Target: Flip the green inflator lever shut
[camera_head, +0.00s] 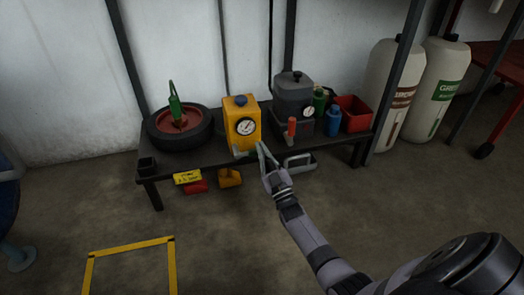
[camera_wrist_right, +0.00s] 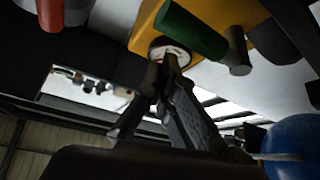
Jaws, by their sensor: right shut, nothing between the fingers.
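In the head view, my right gripper (camera_head: 262,150) is at the front edge of the bench, just right of the lower part of the yellow gauge unit (camera_head: 238,107). Its fingers are shut and empty. In the right wrist view, the shut fingertips (camera_wrist_right: 167,58) point toward the white gauge dial (camera_wrist_right: 170,50). A green cylindrical grip (camera_wrist_right: 193,30) with a grey end lies in front of the yellow unit (camera_wrist_right: 258,40), close beside the fingertips; I cannot tell if they touch. I cannot clearly make out this grip in the head view. My left gripper is not in view.
A wheel (camera_head: 165,140) with an upright green piece (camera_head: 175,105) lies left on the bench. A grey unit (camera_head: 292,97) with a red handle (camera_head: 291,127), a blue bottle (camera_head: 333,122) and a red bin (camera_head: 354,113) stand right. The floor in front is clear.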

